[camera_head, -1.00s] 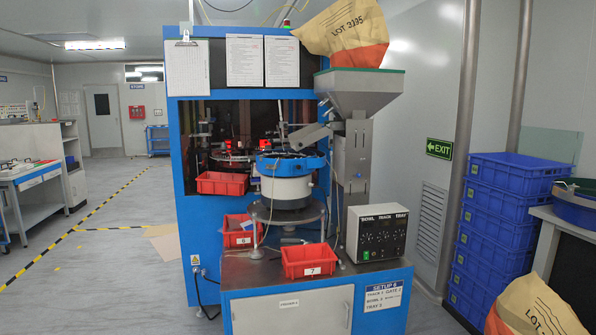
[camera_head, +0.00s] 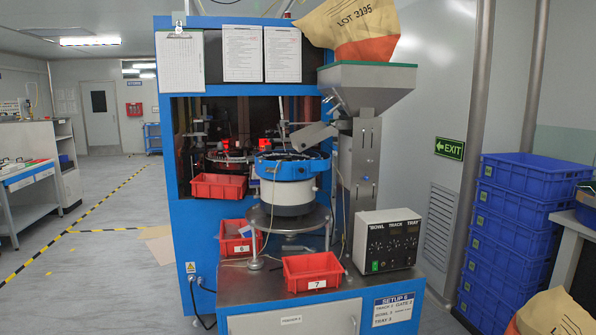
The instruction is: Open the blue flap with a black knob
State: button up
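A tall blue sorting machine (camera_head: 237,105) stands in the middle of the head view, with a dark window opening in its front. I cannot make out a blue flap with a black knob on it at this size. A white feeder bowl with a blue rim (camera_head: 287,191) stands on a round stand in front of the window. A grey metal hopper (camera_head: 366,88) stands to its right. My gripper is not in view.
Red trays (camera_head: 218,187), (camera_head: 235,240) and (camera_head: 313,270) sit around the bowl. A control box with knobs (camera_head: 387,241) is on the bench's right. Stacked blue crates (camera_head: 510,240) stand at right. A sack (camera_head: 345,28) rests on the hopper. Floor (camera_head: 105,255) at left is clear.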

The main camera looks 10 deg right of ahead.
aim_at(299, 171)
jog(key=u, duration=0.4)
jog(key=i, duration=0.75)
jog(key=u, duration=0.65)
jog(key=i, duration=0.75)
jog(key=u, duration=0.25)
